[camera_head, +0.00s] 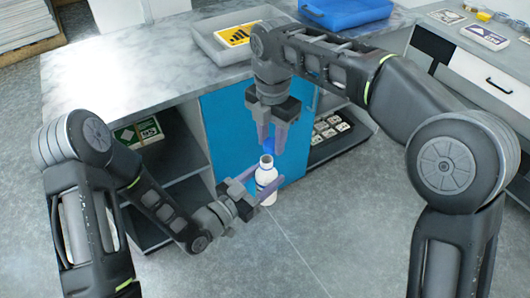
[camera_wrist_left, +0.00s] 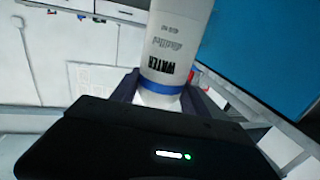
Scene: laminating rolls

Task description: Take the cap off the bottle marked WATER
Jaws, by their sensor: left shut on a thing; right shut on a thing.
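The white bottle (camera_head: 267,186) is upright in the air in front of the counter, its open mouth showing at the top. My left gripper (camera_head: 260,188) is shut around its body. In the left wrist view the white bottle (camera_wrist_left: 178,40) fills the top middle, with WATER printed on it and a blue band below the print. My right gripper (camera_head: 272,146) points down just above the bottle, shut on a small blue cap (camera_head: 268,145). The cap is partly hidden between the fingers and looks apart from the bottle mouth.
A marble-topped counter (camera_head: 120,70) with a blue door (camera_head: 228,130) and open shelves stands behind the bottle. On it are a grey tray (camera_head: 209,40) with a yellow-black box and a blue bin (camera_head: 345,12). Grey floor below is clear.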

